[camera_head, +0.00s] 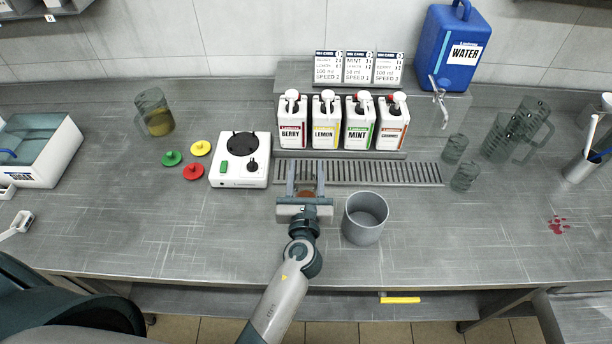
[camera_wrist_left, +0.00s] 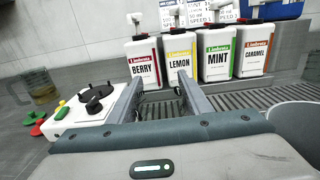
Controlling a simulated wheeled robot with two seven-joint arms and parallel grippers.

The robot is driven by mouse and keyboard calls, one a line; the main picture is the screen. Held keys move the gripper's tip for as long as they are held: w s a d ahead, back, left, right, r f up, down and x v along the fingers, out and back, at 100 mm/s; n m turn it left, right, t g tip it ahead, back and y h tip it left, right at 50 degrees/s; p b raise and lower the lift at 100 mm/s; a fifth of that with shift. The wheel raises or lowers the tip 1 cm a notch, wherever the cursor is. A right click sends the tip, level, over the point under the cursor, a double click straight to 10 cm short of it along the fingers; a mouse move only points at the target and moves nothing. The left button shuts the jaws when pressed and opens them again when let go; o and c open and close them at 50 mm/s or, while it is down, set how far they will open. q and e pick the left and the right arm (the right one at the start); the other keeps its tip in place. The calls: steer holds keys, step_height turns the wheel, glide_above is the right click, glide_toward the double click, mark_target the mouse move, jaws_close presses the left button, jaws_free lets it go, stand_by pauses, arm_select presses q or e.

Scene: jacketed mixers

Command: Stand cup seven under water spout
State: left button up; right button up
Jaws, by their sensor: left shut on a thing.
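My left gripper (camera_head: 305,175) is over the counter in front of the drip grate. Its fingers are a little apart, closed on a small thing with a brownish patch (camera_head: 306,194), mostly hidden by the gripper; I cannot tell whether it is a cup. In the wrist view the fingers (camera_wrist_left: 160,90) show, but the held thing is not clear. The blue water container (camera_head: 451,45) stands on the raised shelf at the back right, its metal spout (camera_head: 439,88) pointing down. Two small clear cups (camera_head: 455,148) (camera_head: 465,177) stand below and right of the spout. No number is readable. My right gripper is not in view.
A grey pot (camera_head: 366,218) stands just right of my gripper. Pump bottles (camera_head: 326,123) line the back of the grate (camera_head: 385,173). A white mixer base (camera_head: 240,161) is at left, clear jugs (camera_head: 500,138) at right. The front right counter is mostly bare.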

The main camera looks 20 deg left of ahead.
arm_select(q)
step_height(320, 180, up, 6)
steer(key=shift+f+p, duration=0.1)
steer(key=shift+p, duration=0.6)
steer(key=s+a+r+m+h+b, duration=0.2)
steer(key=s+h+b, duration=0.3)
steer(key=s, duration=0.9)
steer(key=shift+a+r+m+t+b, duration=0.25)
steer(key=shift+a+m+b, duration=0.35)
steer(key=shift+b, duration=0.45)
steer(key=shift+d, duration=0.1)
